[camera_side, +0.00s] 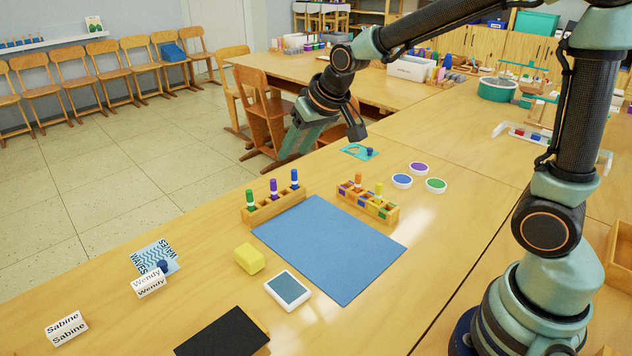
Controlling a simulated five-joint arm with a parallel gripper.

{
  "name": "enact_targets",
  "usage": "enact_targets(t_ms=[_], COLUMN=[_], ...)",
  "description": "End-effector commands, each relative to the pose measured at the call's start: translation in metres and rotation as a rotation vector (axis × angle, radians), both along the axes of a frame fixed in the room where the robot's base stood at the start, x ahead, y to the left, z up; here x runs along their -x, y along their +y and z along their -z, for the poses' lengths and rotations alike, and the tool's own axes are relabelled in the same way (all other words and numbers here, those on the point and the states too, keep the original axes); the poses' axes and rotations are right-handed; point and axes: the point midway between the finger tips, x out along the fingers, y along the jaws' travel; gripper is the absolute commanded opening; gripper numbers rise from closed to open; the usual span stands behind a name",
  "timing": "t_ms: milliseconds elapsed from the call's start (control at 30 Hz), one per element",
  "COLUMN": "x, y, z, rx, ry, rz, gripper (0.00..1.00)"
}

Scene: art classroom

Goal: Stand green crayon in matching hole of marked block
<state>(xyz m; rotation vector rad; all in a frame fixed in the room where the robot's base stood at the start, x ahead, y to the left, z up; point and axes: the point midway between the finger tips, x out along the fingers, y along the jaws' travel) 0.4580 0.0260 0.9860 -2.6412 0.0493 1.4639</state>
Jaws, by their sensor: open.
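The green crayon (250,200) stands upright at the left end of a plain wooden block (275,210), with a purple crayon (273,189) and a blue crayon (294,179) to its right. A second wooden block (391,217) has coloured marks along its side. An orange crayon (358,181) and a yellow crayon (379,190) stand in it; its other holes are too small to tell apart. My gripper (320,146) is open and empty, in the air above and behind the two blocks, apart from both.
A blue mat (330,250) lies clear in front of the blocks. A yellow block (249,259), a white-framed pad (288,290) and name blocks (149,285) are nearer the front left.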

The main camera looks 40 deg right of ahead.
Motion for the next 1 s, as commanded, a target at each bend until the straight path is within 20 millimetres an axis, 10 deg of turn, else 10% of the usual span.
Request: enact_targets(t_ms=[500,1000], x=[0.156,0.173], y=[-0.024,-0.026], z=[-0.037,-0.034], rx=[0.079,0.088], ry=[0.056,0.068], rz=[-0.080,-0.090], gripper=[0.50,0.50])
